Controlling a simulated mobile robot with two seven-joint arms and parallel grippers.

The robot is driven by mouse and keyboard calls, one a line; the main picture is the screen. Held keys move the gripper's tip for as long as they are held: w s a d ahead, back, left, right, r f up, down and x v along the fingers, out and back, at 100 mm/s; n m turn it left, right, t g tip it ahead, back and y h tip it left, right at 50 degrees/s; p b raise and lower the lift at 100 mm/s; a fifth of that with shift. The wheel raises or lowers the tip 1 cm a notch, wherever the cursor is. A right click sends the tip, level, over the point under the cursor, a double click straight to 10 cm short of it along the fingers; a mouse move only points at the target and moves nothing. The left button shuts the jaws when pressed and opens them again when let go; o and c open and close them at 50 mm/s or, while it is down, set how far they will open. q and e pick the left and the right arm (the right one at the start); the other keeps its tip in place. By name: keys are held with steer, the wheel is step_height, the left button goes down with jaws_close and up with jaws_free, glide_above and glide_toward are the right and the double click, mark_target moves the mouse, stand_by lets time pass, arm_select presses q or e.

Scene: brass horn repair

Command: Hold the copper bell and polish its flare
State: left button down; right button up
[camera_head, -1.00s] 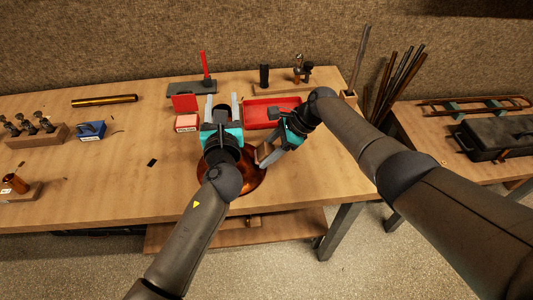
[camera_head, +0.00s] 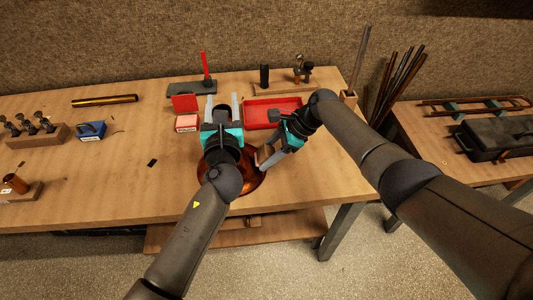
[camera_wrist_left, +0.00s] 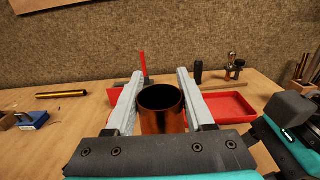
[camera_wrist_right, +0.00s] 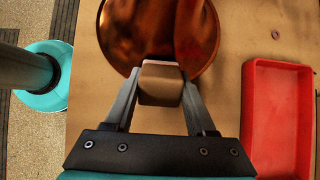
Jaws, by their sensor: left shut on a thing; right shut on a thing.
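The copper bell's flare (camera_head: 247,182) shows on the bench below my left wrist in the head view. Its open upper tube (camera_wrist_left: 163,110) stands between the fingers of my left gripper (camera_wrist_left: 160,88) in the left wrist view, and that gripper is shut on it. My right gripper (camera_wrist_right: 160,88) is shut on a small brown block (camera_wrist_right: 161,84) with a pale edge. The block is at the rim of the flare, which also shows in the right wrist view (camera_wrist_right: 130,35). Whether the block touches the flare is hard to tell. My left arm hides much of the bell in the head view.
An empty red tray (camera_head: 272,123) lies right of the bell. A red-and-white box (camera_head: 187,122) stands behind left.

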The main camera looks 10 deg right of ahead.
steer(key=shift+s, duration=0.15)
steer(key=shift+s+f, duration=0.1)
steer(key=shift+s, duration=0.15)
steer(key=shift+s, duration=0.15)
steer(key=shift+s, duration=0.3)
steer(key=shift+s, duration=0.15)
stand_by(0.3)
steer(key=shift+s, duration=0.2)
steer(key=shift+w, duration=0.15)
steer(key=shift+w, duration=0.3)
